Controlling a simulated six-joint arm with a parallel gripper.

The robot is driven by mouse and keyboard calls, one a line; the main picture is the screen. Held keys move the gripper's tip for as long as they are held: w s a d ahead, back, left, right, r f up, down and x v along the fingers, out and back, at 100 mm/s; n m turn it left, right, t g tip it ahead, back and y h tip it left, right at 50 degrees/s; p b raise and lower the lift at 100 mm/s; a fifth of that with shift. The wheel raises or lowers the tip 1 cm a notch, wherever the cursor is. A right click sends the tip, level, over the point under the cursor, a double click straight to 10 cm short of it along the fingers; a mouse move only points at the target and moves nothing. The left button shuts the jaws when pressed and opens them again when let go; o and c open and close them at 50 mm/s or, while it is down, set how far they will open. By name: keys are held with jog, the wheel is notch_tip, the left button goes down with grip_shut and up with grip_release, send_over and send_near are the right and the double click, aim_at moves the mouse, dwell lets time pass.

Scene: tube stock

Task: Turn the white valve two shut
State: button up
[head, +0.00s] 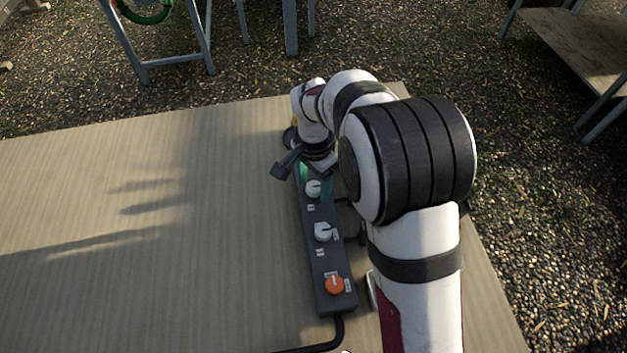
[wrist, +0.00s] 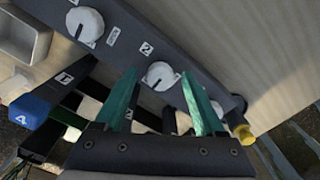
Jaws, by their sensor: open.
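The white valve two (wrist: 160,75) is a round white knob on a dark grey bar (wrist: 205,78), beside a label with a 2. A dark mark shows on its lower left. In the head view it is the farthest visible knob (head: 313,188). My gripper (wrist: 158,80) has teal fingers spread open, one on each side of the knob in the wrist view. I see clear gaps between fingers and knob, and I cannot tell how far down the tips reach. In the head view my gripper (head: 315,178) is over the far part of the bar, partly hidden by my arm.
Another white knob (wrist: 82,25) and an orange knob (head: 334,285) are on the same bar. Blue (wrist: 30,110) and yellow (wrist: 241,130) capped ends lie beside it. A black cable (head: 330,338) leaves the near end. The wooden table (head: 120,250) is clear at left.

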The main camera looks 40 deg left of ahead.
aim_at(313, 187)
notch_tip(313, 187, up, 16)
dwell(0.3)
jog(key=shift+f, duration=0.1)
